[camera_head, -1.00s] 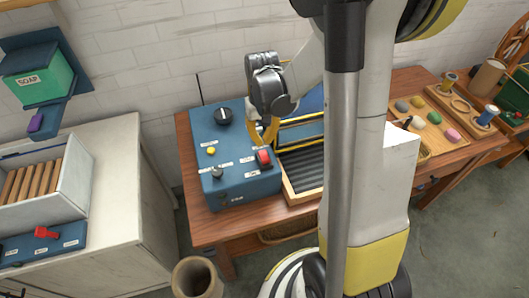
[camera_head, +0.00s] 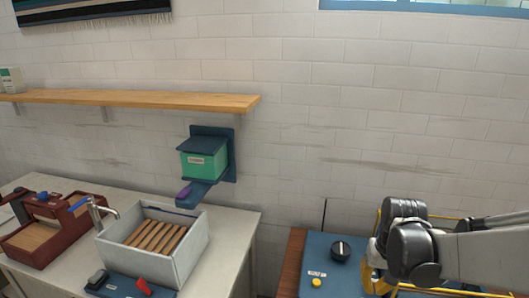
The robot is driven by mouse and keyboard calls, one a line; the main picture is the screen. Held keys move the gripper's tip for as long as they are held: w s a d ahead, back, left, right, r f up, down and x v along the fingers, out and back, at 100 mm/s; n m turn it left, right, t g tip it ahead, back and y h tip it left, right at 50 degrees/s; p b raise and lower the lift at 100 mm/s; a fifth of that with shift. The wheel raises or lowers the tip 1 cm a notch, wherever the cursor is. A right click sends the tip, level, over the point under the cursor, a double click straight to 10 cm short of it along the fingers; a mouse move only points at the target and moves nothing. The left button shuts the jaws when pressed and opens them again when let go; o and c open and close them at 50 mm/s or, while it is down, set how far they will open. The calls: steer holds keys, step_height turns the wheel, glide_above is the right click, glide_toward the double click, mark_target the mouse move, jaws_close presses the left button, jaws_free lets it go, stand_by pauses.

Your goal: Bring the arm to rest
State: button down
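My gripper (camera_head: 377,280) shows at the lower right, at the end of my grey and white arm, which comes in from the right edge. It is over the right side of the blue control box (camera_head: 325,250). The dark wrist joints hide most of the fingers, so I cannot tell whether they are open or shut, or whether they touch anything. The box has a black knob (camera_head: 341,250) and a yellow button (camera_head: 317,282); its lower part is cut off by the frame.
A green dispenser (camera_head: 204,165) and a wooden shelf (camera_head: 130,98) are on the wall.

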steer(key=s+a+r+n+t+b, duration=0.1)
steer(key=s+a+r+t+b, duration=0.1)
steer(key=s+a, duration=0.3)
steer(key=s+a+r+n+t+b, duration=0.1)
steer(key=s+a+r+t+b, duration=0.1)
steer(key=s+a, duration=0.3)
steer(key=shift+a+r+n+t+b, duration=0.35)
steer(key=shift+a+t+b, duration=0.15)
steer(key=shift+t+b, duration=0.4)
steer(key=shift+s, duration=0.1)
